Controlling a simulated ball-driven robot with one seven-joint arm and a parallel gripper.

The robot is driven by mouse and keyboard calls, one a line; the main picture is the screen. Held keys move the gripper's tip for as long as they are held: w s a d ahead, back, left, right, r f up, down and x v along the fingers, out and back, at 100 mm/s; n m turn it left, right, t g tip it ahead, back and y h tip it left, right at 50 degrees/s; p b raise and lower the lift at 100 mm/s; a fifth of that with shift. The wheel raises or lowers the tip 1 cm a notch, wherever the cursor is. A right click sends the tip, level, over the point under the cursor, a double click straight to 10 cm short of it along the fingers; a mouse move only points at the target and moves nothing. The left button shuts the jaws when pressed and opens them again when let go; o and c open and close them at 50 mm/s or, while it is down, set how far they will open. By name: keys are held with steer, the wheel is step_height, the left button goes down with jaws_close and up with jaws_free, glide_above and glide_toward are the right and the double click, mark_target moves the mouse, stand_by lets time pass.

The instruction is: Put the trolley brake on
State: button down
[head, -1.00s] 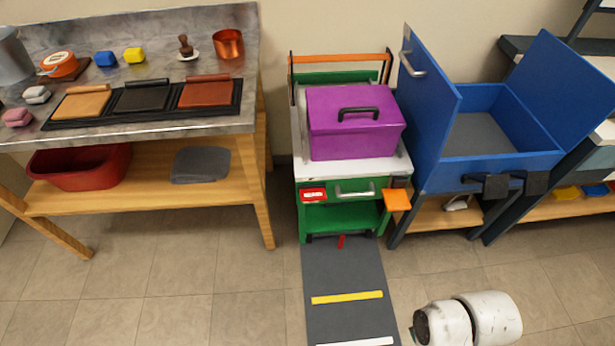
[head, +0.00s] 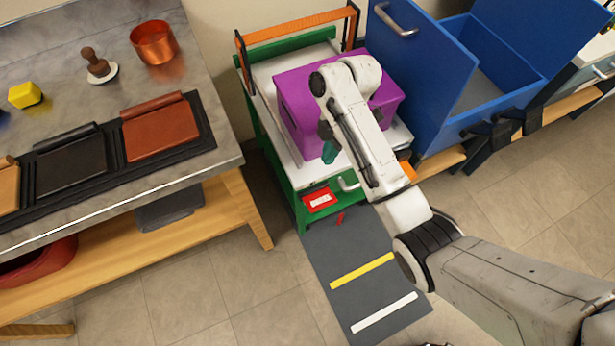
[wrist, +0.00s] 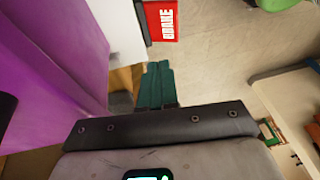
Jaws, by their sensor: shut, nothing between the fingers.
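The green trolley (head: 286,180) with a white top stands in the middle of the head view. A red plate (head: 319,200) sits on its front left corner; in the wrist view this red plate (wrist: 163,20) reads "BRAKE". A small red tab (head: 340,218) shows low at the trolley's front, by the dark mat. My gripper (head: 330,152) is in front of the purple box, above the trolley's front edge. Its teal fingers (wrist: 157,85) are shut and empty, pointing toward the red plate but apart from it in the wrist view.
A purple box (head: 295,110) stands on the trolley, close beside my gripper. A blue open cabinet (head: 430,85) is at the right, a workbench (head: 225,140) at the left. A dark mat (head: 350,265) with yellow and white stripes lies before the trolley. Floor there is clear.

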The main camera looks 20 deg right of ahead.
steer(key=shift+w, duration=0.15)
steer(key=shift+a, duration=0.1)
steer(key=b, duration=0.2)
glide_toward(319, 199)
steer(key=x, duration=0.5)
steer(key=shift+w+a+f, duration=0.1)
steer(key=shift+a+f, duration=0.05)
steer(key=shift+a, duration=0.1)
steer(key=shift+f, duration=0.4)
